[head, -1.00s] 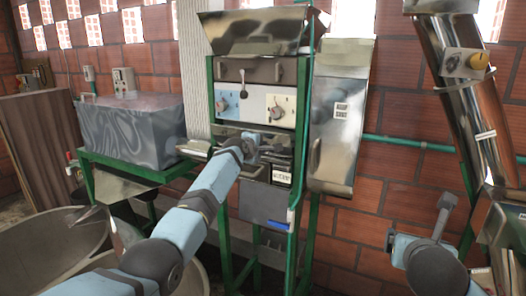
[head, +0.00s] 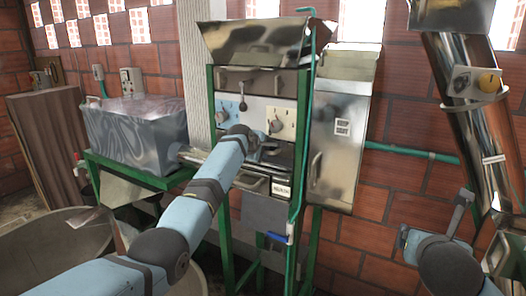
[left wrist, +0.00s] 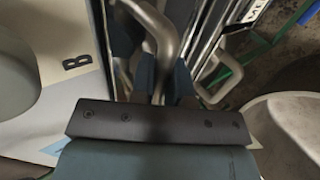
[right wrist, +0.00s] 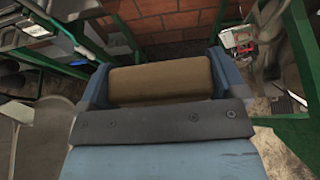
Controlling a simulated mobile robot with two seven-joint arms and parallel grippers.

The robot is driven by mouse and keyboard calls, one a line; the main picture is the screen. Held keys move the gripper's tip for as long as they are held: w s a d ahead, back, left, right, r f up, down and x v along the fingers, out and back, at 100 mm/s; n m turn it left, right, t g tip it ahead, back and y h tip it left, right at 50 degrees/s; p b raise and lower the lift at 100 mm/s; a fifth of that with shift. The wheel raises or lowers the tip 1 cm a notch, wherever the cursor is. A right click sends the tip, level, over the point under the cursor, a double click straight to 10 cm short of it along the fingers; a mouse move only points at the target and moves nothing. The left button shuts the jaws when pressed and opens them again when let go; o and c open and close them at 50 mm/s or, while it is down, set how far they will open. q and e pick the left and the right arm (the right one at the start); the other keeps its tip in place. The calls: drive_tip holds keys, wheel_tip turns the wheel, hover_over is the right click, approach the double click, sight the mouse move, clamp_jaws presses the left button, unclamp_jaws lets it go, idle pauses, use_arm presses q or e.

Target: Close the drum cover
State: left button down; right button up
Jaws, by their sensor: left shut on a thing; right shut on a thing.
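My left gripper (head: 262,150) reaches the front of the green-framed machine, just below its knob panel. In the left wrist view it is shut on a curved grey metal handle (left wrist: 165,45). What the handle is fixed to is mostly hidden by my arm, so I cannot tell for sure which part is the drum cover. A shiny metal panel (head: 338,150) labelled "KEEP SHUT", with a handle, stands at the machine's right side. My right gripper (head: 433,232) is low at the right, away from the machine. In the right wrist view it is shut on a brown block-like thing (right wrist: 160,82).
A metal hopper (head: 255,42) tops the machine. A grey tank (head: 135,130) on a green stand is at the left, with large round basins (head: 40,240) in front. A slanted metal chute (head: 465,110) stands at the right. A green pipe (head: 410,153) crosses the brick wall.

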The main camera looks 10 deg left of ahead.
use_arm(q)
drive_tip(key=shift+r, duration=0.25)
drive_tip(key=c, duration=1.4)
unclamp_jaws()
drive_tip(key=shift+w, duration=0.1)
drive_tip(key=shift+f, duration=0.1)
use_arm(e)
wheel_tip(320, 180, down, 3)
drive_tip(key=b, duration=0.3)
use_arm(q)
drive_tip(key=v, duration=1.2)
use_arm(e)
drive_tip(key=shift+f, duration=0.15)
